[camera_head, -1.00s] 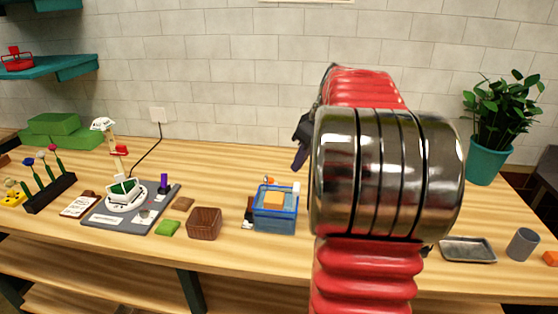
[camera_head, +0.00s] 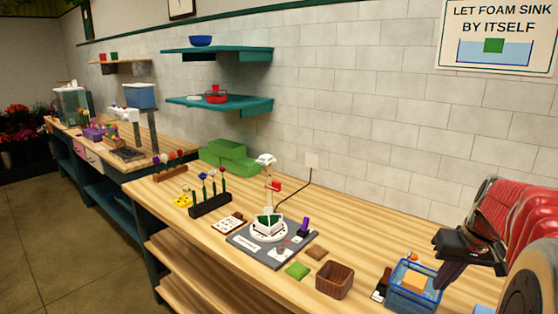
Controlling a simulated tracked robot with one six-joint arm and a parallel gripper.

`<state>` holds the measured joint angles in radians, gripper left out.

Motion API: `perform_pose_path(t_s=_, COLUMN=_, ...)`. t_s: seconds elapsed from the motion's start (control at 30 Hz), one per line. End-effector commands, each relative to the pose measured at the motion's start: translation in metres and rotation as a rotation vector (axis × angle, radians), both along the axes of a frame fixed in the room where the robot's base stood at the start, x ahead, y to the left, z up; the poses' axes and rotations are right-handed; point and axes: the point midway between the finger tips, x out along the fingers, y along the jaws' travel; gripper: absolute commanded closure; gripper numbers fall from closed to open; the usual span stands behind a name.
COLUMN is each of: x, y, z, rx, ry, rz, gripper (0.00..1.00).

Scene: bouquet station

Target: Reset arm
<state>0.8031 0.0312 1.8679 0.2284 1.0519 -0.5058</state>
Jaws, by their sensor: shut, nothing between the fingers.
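My red arm (camera_head: 523,225) comes in from the right edge, with its large metal joint (camera_head: 530,290) in the lower right corner. My gripper (camera_head: 450,268), dark and pointing down, is at the arm's left end. It looks shut and empty. In the picture it overlaps the right part of a clear blue tub (camera_head: 412,296) that holds an orange block (camera_head: 413,282). I cannot tell how high above the tub it is.
Teal shelves (camera_head: 220,105) hang above. Open floor (camera_head: 90,240) lies left.

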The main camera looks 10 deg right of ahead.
Motion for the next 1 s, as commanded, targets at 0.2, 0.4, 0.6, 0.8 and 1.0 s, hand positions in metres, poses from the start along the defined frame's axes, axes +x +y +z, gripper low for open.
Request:
perform_pose_path(t_s=0.2, x=-0.011, y=0.059, z=-0.003, rx=-0.015, ry=0.014, rz=-0.047, gripper=1.0)
perform_pose_path(t_s=0.4, x=-0.023, y=0.108, z=-0.006, rx=-0.035, ry=0.012, rz=-0.058, gripper=1.0)
perform_pose_path(t_s=0.6, x=-0.038, y=0.154, z=-0.009, rx=-0.059, ry=-0.003, rz=-0.042, gripper=1.0)
perform_pose_path(t_s=0.8, x=-0.054, y=0.197, z=-0.012, rx=-0.083, ry=-0.029, rz=0.003, gripper=1.0)
perform_pose_path(t_s=1.0, x=-0.072, y=0.235, z=-0.016, rx=-0.108, ry=-0.064, rz=0.08, gripper=1.0)
